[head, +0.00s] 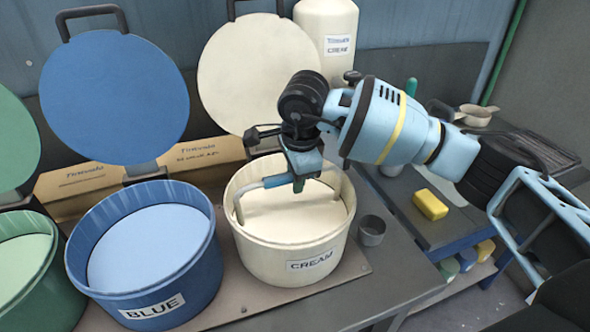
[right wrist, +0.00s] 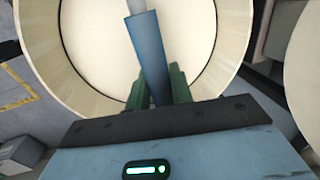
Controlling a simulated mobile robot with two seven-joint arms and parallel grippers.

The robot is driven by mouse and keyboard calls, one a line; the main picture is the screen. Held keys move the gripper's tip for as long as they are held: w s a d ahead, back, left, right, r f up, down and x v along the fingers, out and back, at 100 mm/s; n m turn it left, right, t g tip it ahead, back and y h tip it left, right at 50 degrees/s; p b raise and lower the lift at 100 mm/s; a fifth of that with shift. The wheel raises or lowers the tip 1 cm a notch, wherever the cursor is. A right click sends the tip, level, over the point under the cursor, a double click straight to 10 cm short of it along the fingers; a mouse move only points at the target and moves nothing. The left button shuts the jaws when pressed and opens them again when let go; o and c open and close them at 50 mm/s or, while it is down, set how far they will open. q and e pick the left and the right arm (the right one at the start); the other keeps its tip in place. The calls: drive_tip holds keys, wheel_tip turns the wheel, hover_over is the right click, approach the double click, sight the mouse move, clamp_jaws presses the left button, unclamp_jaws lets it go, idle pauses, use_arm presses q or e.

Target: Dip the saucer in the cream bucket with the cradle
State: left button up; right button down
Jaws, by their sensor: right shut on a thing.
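The cream bucket (head: 290,262) stands open, labelled CREAM, with pale cream liquid (head: 295,215) inside. My right gripper (head: 296,184) is over its mouth, shut on the blue grip of the cradle (head: 274,181). The cradle's grey bar crosses the opening and bends down at the left toward the liquid. In the right wrist view, the blue grip (right wrist: 147,50) runs up from between the green fingers (right wrist: 158,88), over the cream surface. I cannot make out the saucer in either view. My left gripper is not in view.
The blue bucket (head: 150,275) and a green bucket (head: 35,285) stand open to the left. Raised lids (head: 115,95) rise behind the buckets. A small grey cup (head: 372,230) is close at the cream bucket's right. A yellow sponge (head: 430,204) lies farther right.

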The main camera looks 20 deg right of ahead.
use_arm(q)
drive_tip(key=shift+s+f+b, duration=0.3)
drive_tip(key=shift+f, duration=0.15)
use_arm(e)
drive_tip(key=shift+f, duration=1.3)
idle(1.4)
